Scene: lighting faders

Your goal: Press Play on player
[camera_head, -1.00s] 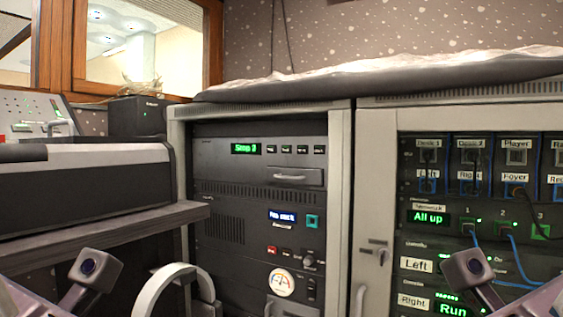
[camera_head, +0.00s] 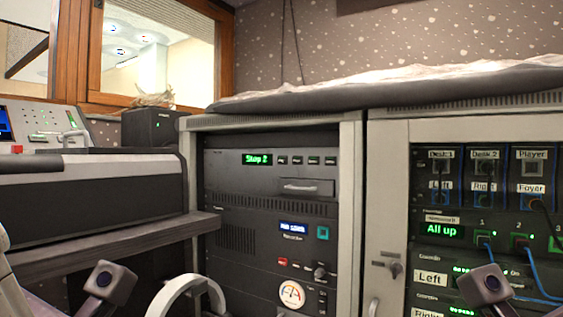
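The unit that looks like the player (camera_head: 225,178) is the top black panel in the left rack. Its green display (camera_head: 257,159) appears to read "Stop 2". A row of small buttons (camera_head: 298,160) sits right of the display; their labels are too small to read. A tray-like front with a handle (camera_head: 307,187) is below them. A grey arm part, likely mine, shows at the lower left, and a similar one at the lower right. Both are well below and apart from the panel. No gripper fingertips show in this view.
Below is the recorder (camera_head: 232,240) with a blue display and teal button. The right rack (camera_head: 390,170) holds patch panels with blue cables. A dark desk ledge (camera_head: 120,245) juts in from the left. A white curved bar (camera_head: 185,285) stands low before the rack.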

